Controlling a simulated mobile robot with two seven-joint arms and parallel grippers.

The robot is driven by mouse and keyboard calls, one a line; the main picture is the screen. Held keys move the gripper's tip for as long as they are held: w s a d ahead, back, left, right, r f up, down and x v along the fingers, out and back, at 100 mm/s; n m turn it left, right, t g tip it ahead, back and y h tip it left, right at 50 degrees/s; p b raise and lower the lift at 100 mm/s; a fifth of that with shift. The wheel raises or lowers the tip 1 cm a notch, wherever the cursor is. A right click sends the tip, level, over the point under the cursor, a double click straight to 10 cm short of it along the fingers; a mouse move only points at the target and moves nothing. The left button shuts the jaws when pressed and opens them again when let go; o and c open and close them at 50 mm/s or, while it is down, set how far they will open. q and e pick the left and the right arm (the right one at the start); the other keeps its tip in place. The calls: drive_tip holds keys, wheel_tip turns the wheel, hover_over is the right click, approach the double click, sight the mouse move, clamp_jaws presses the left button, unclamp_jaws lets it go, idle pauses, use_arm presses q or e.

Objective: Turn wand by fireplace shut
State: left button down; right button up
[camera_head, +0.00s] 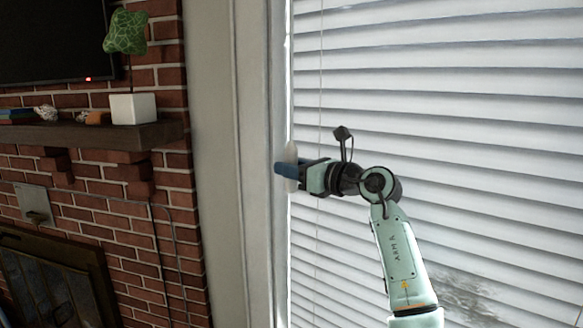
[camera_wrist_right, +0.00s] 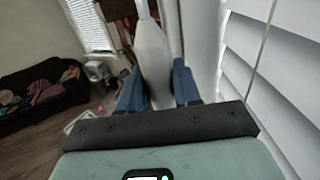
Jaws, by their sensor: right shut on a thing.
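The wand (camera_head: 291,152) is a pale, upright piece at the left edge of the window blinds (camera_head: 440,100). In the right wrist view the wand (camera_wrist_right: 151,55) is white, wide in the middle and narrow toward the top. My right gripper (camera_head: 283,169) has its blue fingers on either side of the wand and is shut on it. In the wrist view the right gripper (camera_wrist_right: 156,84) has one finger on each side of it. The fingers hide part of the wand in the head view. The blind slats are tilted, with dark lines between them. My left gripper is not in view.
The brick fireplace (camera_head: 120,225) and its dark mantel (camera_head: 75,137) stand at the left, with a white planter (camera_head: 133,108) on the mantel. White window trim (camera_head: 240,200) lies between bricks and blinds. A thin cord (camera_head: 321,60) hangs before the slats. A dark sofa (camera_wrist_right: 40,92) is farther off.

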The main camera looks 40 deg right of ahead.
drive_tip(key=shift+f, duration=0.1)
drive_tip(key=o, duration=0.9)
drive_tip(key=shift+w, duration=0.1)
drive_tip(key=shift+o, duration=0.2)
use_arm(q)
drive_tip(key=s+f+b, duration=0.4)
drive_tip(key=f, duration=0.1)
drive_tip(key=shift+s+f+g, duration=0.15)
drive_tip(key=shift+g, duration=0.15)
use_arm(e)
drive_tip(key=v, duration=1.3)
drive_tip(key=shift+s, duration=0.25)
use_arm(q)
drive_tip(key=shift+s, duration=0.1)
